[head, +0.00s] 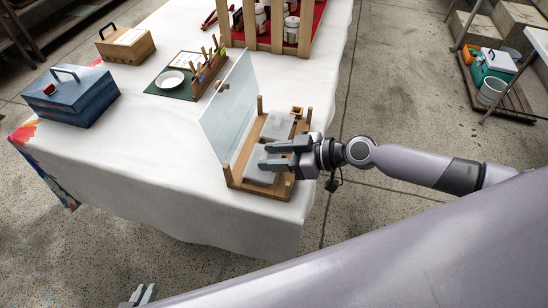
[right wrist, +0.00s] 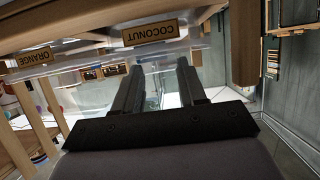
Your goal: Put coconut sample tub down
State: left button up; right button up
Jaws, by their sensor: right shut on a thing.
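My right gripper (head: 272,155) reaches in from the right over the near part of a wooden stand (head: 234,180). It is shut on the coconut sample tub (head: 260,174), a pale tub low at the stand's near end, partly hidden under the fingers. In the right wrist view, the fingers (right wrist: 158,85) stand apart below an upside-down COCONUT label (right wrist: 150,33); the grip contact is not clear there. A second pale tub (head: 278,125) sits farther back in the stand. My left gripper (head: 138,296) is at the bottom edge, its two fingertips apart, away from the table.
A tilted clear panel (head: 229,105) stands along the stand's left side. An ORANGE label (right wrist: 35,57) shows in the wrist view. A blue box (head: 72,98), wooden box (head: 126,46) and green mat (head: 160,88) stand on the white table (head: 145,165). Its front left is clear.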

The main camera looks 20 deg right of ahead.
jog(key=shift+f, duration=0.2)
jog(key=o, duration=1.1)
jog(key=shift+c, duration=0.2)
pick_arm(q)
jog(key=shift+f, duration=0.15)
pick_arm(e)
jog(key=shift+r, duration=0.1)
jog(key=shift+r, duration=0.15)
jog(key=shift+d, duration=0.15)
pick_arm(q)
jog(key=shift+w+d+f+b, duration=0.2)
jog(key=shift+f+b, duration=0.4)
jog(key=shift+b, duration=0.5)
jog(key=shift+w+d+f+b, duration=0.1)
jog(key=shift+d+f+b, duration=0.35)
jog(key=shift+b, duration=0.6)
pick_arm(e)
jog(key=v, duration=1.1)
jog(key=shift+s+d+r, duration=0.15)
jog(key=shift+s+d, duration=0.05)
jog(key=shift+s, duration=0.15)
